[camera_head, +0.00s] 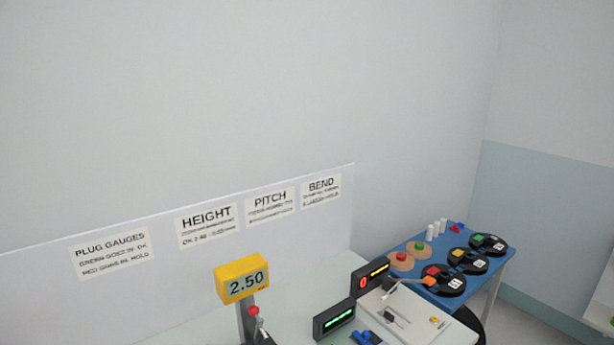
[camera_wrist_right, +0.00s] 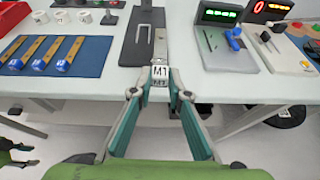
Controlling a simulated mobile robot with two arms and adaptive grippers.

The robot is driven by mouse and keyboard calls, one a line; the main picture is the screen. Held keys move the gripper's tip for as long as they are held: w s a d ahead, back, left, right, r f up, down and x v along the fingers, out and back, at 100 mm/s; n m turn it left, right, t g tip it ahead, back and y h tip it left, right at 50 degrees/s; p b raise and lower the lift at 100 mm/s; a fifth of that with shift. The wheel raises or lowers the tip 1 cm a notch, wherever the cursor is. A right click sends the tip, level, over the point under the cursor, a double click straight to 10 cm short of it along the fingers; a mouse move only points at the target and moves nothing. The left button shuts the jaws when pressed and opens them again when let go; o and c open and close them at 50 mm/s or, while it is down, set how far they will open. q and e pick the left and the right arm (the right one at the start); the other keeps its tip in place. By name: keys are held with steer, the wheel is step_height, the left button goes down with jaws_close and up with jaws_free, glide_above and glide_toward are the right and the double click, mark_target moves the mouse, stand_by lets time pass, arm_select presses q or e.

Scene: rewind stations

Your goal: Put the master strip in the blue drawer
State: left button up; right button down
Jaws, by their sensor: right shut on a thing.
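The master strip (camera_wrist_right: 160,71), with a white tag reading M1, shows at the fingertips of my right gripper (camera_wrist_right: 160,90) in the right wrist view. The gripper is shut on it by the tagged end, at the front edge of the white bench. A narrow silver part beyond the tag lines up with it; I cannot tell if it is the same piece. No blue drawer can be made out in either view.
A blue mat (camera_wrist_right: 92,62) with three blue-ended bars lies left on the bench. A height gauge with a yellow display (camera_head: 243,280) and two dark displays stand on the bench. A blue side table (camera_head: 487,277) with reels stands at the right.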

steer(key=w+d+r+n+g+y+b, duration=0.1)
steer(key=d+r+n+b, duration=0.1)
steer(key=d+r+b, duration=0.4)
step_height(320, 180, up, 7)
steer(key=s+n+g+y+b, duration=0.1)
steer(key=n+g+y, duration=0.1)
steer(key=shift+s+r+b, duration=0.2)
steer(key=shift+s+b, duration=0.1)
steer(key=shift+a+f+g, duration=0.25)
steer(key=shift+f+g, duration=0.05)
steer(key=shift+s+d, duration=0.1)
steer(key=shift+y, duration=0.3)
